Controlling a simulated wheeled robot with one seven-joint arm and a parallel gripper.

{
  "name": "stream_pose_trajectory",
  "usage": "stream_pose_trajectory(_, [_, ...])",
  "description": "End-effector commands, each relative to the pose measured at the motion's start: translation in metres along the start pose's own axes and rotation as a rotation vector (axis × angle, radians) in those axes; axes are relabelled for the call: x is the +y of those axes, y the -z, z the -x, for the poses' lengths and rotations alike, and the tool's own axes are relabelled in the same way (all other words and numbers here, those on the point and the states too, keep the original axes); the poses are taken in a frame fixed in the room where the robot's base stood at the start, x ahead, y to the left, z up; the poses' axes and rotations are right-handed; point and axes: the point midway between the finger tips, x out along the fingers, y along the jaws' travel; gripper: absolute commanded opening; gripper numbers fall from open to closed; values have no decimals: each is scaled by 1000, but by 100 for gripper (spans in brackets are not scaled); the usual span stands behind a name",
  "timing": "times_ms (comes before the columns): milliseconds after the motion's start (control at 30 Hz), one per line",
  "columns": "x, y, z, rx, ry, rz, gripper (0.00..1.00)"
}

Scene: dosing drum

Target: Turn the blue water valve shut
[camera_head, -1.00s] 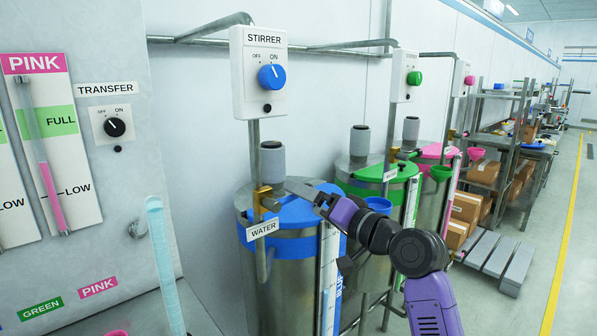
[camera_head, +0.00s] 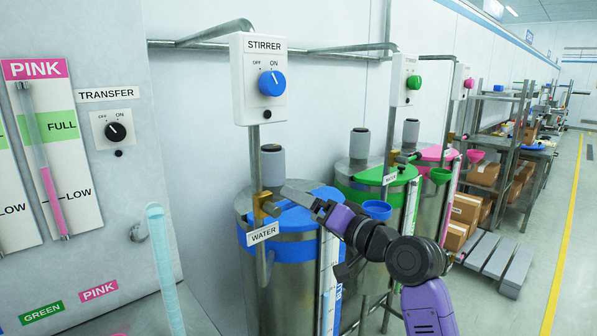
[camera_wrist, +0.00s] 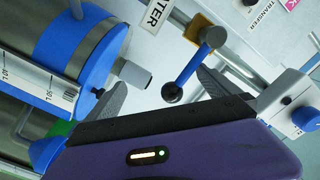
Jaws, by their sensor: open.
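The water valve has a brass body (camera_head: 265,206) on the pipe above the WATER label (camera_head: 262,233), beside the blue-lidded drum (camera_head: 290,245). In the wrist view its blue lever (camera_wrist: 193,68) runs from the brass body (camera_wrist: 197,27) to a dark round end. My gripper (camera_head: 300,198) is at the valve's right in the head view, in front of the blue lid. In the wrist view my gripper (camera_wrist: 162,82) has its fingers spread, with the lever's dark end between them, apart from both. The lever is hard to make out in the head view.
A STIRRER box (camera_head: 259,80) with a blue knob hangs above the valve. A blue funnel (camera_head: 377,209) sits beside my arm. Green-lidded (camera_head: 375,172) and pink-lidded drums stand farther back. A clear tube (camera_head: 165,265) stands at the left. The aisle at right is free.

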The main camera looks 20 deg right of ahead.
Motion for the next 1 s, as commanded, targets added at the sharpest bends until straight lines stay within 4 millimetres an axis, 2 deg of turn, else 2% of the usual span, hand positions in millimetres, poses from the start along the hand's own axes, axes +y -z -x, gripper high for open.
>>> stream_pose_trajectory(267, [-1,2,4,4,2,0,100])
stream_pose_trajectory(1000, [-1,2,82,5,2,1,100])
